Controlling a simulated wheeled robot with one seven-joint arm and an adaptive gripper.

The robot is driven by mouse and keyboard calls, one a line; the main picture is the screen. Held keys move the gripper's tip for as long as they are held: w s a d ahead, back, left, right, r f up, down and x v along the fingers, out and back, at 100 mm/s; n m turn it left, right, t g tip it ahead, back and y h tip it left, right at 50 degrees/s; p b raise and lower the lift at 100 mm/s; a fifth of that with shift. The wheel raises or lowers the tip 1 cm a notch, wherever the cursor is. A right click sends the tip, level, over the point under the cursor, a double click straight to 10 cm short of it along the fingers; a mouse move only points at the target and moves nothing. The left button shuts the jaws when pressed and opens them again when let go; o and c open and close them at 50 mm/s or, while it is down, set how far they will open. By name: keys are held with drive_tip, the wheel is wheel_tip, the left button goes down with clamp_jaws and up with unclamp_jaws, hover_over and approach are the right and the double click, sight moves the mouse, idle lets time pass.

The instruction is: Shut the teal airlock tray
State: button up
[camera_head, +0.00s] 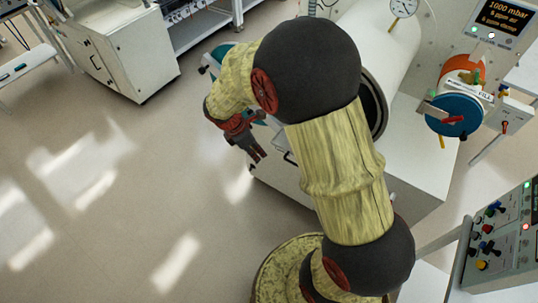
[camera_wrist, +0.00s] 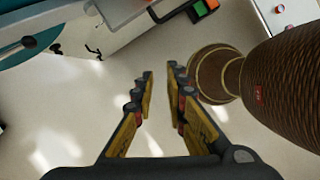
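The teal airlock tray (camera_head: 220,52) shows in the head view only as teal bits beside my arm, which hides most of it. In the wrist view a teal surface (camera_wrist: 80,12), likely the tray, fills the upper left corner, with a grey part across it. The white airlock tube (camera_head: 392,45) lies behind my arm, its dark round mouth partly covered. My gripper (camera_head: 258,153) hangs over the floor at the left of the white cabinet. In the wrist view my gripper (camera_wrist: 162,72) has its fingers apart with bare floor between them, and holds nothing. The tray is outside the fingers.
A round blue door (camera_head: 453,108) with a red handle stands to the right of the airlock. A control panel (camera_head: 497,235) is at lower right, and a white cabinet (camera_head: 118,50) at upper left. The floor (camera_head: 110,200) at left is clear.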

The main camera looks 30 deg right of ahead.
drive_tip(key=shift+d+f, duration=0.15)
drive_tip(key=shift+f, duration=0.3)
drive_tip(key=shift+c, duration=0.7)
drive_tip(key=x, duration=0.9)
drive_tip(key=shift+s+f+b, duration=0.1)
drive_tip(key=shift+s+b, duration=0.05)
drive_tip(key=shift+b, duration=0.2)
clamp_jaws()
drive_tip(key=d, duration=0.4)
drive_tip(key=shift+s, duration=0.2)
drive_tip(key=w+d+p, duration=0.2)
drive_tip(key=w+d, duration=0.1)
drive_tip(key=d, duration=0.4)
drive_tip(key=w+d+p, duration=0.2)
drive_tip(key=w+d, duration=0.1)
drive_tip(key=d, duration=0.5)
drive_tip(key=w+d+p, duration=0.2)
drive_tip(key=w+d, duration=0.1)
drive_tip(key=d, duration=0.5)
drive_tip(key=shift+w+d, duration=0.2)
drive_tip(key=shift+w, duration=0.15)
drive_tip(key=shift+a, duration=0.1)
